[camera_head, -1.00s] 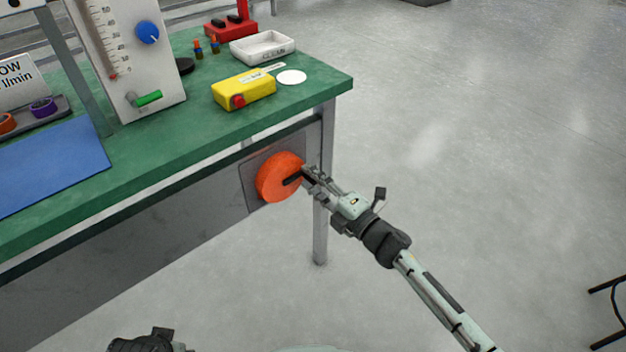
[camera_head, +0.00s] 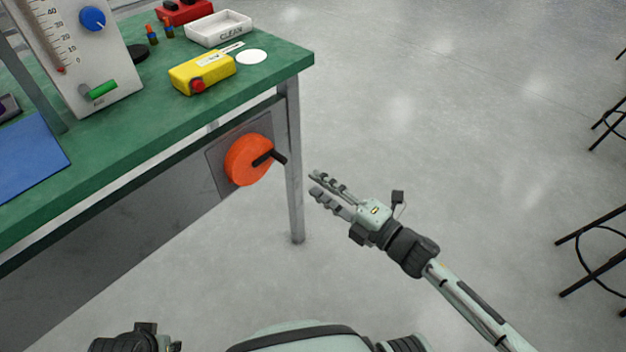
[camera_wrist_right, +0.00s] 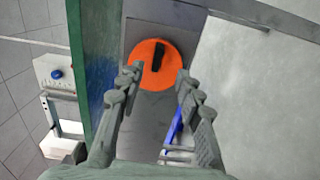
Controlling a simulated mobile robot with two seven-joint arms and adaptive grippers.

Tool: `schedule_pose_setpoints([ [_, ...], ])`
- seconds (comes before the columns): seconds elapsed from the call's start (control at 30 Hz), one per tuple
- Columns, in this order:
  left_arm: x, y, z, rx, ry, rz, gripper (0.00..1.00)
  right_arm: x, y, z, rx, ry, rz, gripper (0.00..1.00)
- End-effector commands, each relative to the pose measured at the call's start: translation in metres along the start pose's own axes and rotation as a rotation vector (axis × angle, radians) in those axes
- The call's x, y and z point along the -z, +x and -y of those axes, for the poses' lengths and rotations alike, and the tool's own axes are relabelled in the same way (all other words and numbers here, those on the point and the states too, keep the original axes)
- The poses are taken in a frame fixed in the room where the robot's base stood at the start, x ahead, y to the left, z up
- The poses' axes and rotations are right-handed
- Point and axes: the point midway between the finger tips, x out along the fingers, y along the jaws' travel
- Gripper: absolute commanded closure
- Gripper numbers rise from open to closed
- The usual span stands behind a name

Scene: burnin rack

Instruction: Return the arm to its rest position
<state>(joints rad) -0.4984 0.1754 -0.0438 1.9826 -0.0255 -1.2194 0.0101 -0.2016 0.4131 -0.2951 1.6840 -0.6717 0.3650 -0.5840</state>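My right gripper (camera_head: 313,184) is open and empty, to the right of the table's corner leg and apart from the orange wheel (camera_head: 247,160). The wheel sits on a grey plate under the tabletop, and its black handle (camera_head: 270,157) sticks out to the right. In the right wrist view the open fingers (camera_wrist_right: 158,78) frame the wheel (camera_wrist_right: 150,66) ahead, with nothing between them. At the bottom left of the head view a dark part of my left arm (camera_head: 135,338) shows; its fingers cannot be made out.
The green table (camera_head: 150,133) carries a yellow box (camera_head: 203,74) with a red button, a white tray (camera_head: 219,29), a white disc (camera_head: 251,57) and a gauge panel (camera_head: 80,60). Dark stools (camera_head: 600,262) stand at the right edge.

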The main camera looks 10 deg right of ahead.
Motion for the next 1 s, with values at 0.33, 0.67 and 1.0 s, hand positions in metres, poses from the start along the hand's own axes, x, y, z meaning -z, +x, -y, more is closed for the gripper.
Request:
schedule_pose_setpoints([
  [0.33,0.0,0.0,0.0,0.0,0.0,0.0,0.66,0.0,0.0,0.0,0.0,0.0,0.0,0.65],
  [0.67,0.0,0.0,0.0,0.0,0.0,0.0,0.66,-0.036,-0.011,0.014,0.059,0.189,0.209,0.65],
  [1.0,0.0,0.0,-0.001,-0.001,0.0,0.0,0.66,-0.074,-0.167,0.142,0.388,1.093,1.091,0.65],
])
